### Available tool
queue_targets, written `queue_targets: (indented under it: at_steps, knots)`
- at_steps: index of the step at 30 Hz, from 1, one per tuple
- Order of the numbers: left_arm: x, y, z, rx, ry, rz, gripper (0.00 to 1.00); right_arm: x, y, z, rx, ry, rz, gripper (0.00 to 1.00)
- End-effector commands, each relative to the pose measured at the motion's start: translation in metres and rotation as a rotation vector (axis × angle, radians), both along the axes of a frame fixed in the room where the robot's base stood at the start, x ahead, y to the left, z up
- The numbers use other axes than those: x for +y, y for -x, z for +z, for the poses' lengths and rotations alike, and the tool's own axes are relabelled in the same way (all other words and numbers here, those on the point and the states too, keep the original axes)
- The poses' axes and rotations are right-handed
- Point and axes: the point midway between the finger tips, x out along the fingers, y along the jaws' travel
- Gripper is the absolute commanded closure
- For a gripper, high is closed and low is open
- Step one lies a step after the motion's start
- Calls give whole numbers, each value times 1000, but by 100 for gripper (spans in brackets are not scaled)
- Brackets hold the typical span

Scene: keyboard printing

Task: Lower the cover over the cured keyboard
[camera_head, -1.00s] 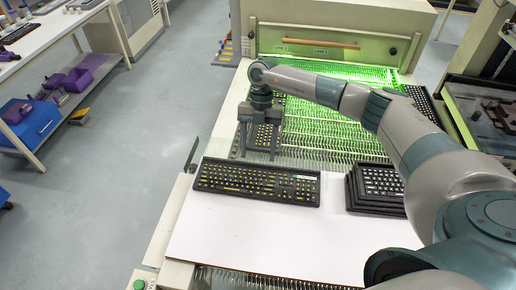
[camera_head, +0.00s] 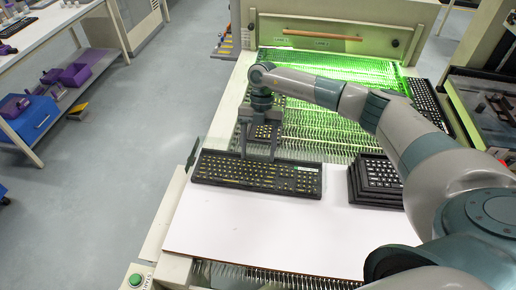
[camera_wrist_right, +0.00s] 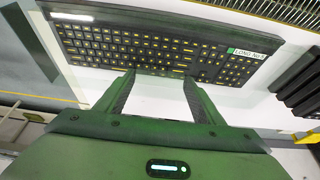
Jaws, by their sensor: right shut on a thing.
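The black keyboard (camera_head: 258,175) with yellow legends lies flat on a white board. In the right wrist view the keyboard (camera_wrist_right: 150,50) carries a green label at its right end. A clear pane, which I take as the cover (camera_wrist_right: 70,17), shows faintly over it by a pale edge; its outline is hard to make out. My right gripper (camera_head: 258,158) points down at the keyboard's far edge. Its fingers (camera_wrist_right: 155,85) stand apart, shut on what seems to be part of the clear cover. I cannot tell whether the cover touches the keyboard. My left gripper is not in view.
A stack of black keyboards or frames (camera_head: 378,180) stands at the right of the white board (camera_head: 270,228). Behind is a green-lit machine (camera_head: 335,30) with an orange handle. A thin dark bar (camera_head: 192,154) stands at the board's left. The board's front is clear.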

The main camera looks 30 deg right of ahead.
Motion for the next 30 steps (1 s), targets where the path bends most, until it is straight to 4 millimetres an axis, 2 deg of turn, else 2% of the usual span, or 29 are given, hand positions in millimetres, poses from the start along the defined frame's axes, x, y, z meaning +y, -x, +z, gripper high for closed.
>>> queue_targets:
  at_steps: [3,9,30]
  knots:
    - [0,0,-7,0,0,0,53,0,0,-10,1,1,0,65]
    - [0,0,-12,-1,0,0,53,0,0,-18,0,0,1,65]
    - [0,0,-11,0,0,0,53,0,0,-18,0,0,1,65]
